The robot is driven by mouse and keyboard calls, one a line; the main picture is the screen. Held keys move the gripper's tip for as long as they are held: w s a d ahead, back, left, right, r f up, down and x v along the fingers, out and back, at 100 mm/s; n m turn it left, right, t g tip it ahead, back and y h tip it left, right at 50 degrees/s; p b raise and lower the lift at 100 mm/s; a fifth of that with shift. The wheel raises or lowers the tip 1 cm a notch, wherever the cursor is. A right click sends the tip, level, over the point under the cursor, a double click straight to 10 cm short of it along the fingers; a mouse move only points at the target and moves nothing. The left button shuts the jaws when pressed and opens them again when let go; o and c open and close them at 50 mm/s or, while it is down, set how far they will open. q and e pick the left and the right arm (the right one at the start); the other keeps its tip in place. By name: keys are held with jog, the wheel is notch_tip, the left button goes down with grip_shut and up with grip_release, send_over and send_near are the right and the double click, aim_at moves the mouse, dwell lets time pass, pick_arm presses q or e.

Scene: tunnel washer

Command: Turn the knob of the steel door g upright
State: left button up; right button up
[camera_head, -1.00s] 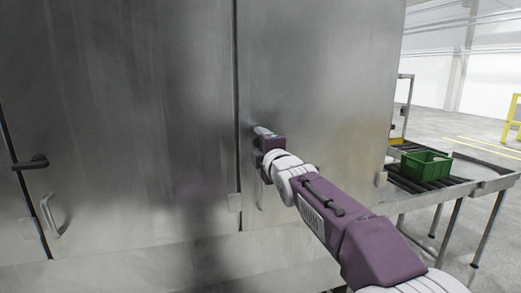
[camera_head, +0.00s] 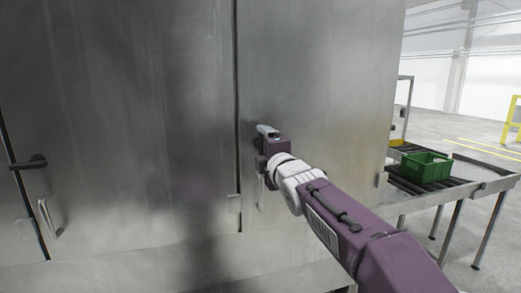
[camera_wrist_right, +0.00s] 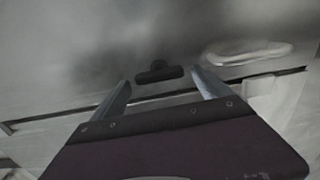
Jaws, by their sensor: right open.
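A steel door (camera_head: 310,80) fills the middle of the head view, with a dark vertical seam at its left edge. A black knob (camera_wrist_right: 158,73) shows in the right wrist view, its bar running roughly along the seam. In the head view I cannot clearly tell this knob from the gripper. My right gripper (camera_head: 266,130) is in front of the door, near the seam. It is open; in the wrist view its fingers (camera_wrist_right: 162,87) lie either side of the knob, which appears just beyond the tips. I see no contact. My left gripper is not in view.
A pale pull handle (camera_wrist_right: 248,52) is close to the knob. Another door at left has a black knob (camera_head: 30,162) and a handle (camera_head: 50,217). A roller conveyor (camera_head: 465,180) with a green crate (camera_head: 426,166) stands at right.

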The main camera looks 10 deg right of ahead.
jog(key=s, duration=0.6)
jog(key=shift+s+d, duration=0.1)
jog(key=s+f+m+g, duration=0.3)
jog(key=f+m+g, duration=0.35)
jog(key=f, duration=2.25)
jog(key=s+f+m+g, duration=1)
jog(key=s+f+m, duration=0.2)
jog(key=s+f, duration=0.5)
jog(key=s, duration=0.3)
jog(key=shift+s+d, duration=0.2)
jog(key=shift+s, duration=0.2)
jog(key=shift+f, duration=0.1)
